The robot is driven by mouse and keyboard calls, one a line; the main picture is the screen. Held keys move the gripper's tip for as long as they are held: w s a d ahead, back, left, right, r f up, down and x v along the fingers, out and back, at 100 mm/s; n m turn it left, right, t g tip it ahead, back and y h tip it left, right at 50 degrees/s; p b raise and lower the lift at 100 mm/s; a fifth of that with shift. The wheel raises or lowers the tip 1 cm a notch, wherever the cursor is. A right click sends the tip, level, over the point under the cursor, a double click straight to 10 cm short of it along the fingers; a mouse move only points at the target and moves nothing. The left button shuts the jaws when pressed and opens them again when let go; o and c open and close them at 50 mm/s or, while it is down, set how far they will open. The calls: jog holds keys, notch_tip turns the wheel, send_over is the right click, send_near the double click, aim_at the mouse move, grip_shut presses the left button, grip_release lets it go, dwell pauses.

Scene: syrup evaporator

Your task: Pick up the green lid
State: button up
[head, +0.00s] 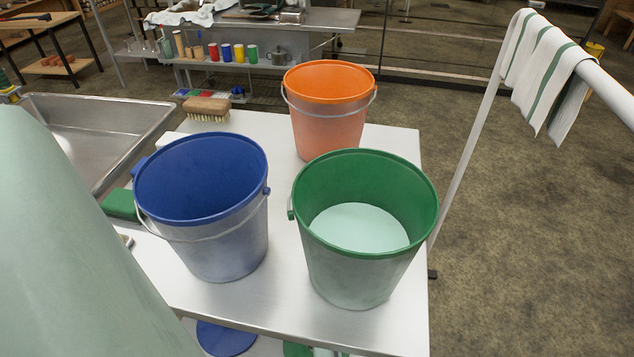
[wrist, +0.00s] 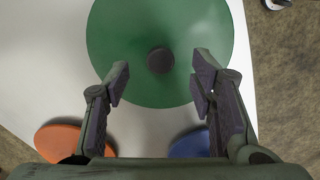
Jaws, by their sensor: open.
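The green lid (wrist: 160,25) lies flat on a white surface in the wrist view, a round disc with a dark knob (wrist: 160,61) at its middle. My gripper (wrist: 161,80) is open and empty, its two fingers spread over the near part of the lid. The knob lies in line with the gap, just beyond the fingertips. I cannot tell the height of the fingers above the lid. In the head view only a small green edge of the lid (head: 296,349) shows at the bottom, and my gripper is not visible there.
An orange lid (wrist: 58,139) and a blue lid (wrist: 190,144) lie nearby, partly hidden by my fingers. On the metal table above stand a blue bucket (head: 215,245), a green bucket (head: 345,275) with pale contents, and an orange bucket (head: 328,125). A rail with a towel stands right.

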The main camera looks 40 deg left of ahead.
jog(key=shift+s+a+f+p, duration=0.1)
jog(key=shift+f+p, duration=0.05)
jog(key=shift+f, duration=1.25)
jog(key=shift+a+f+p, duration=0.1)
jog(key=shift+f+p, duration=0.05)
jog(key=shift+f, duration=1.2)
jog(key=shift+c, duration=0.3)
grip_shut()
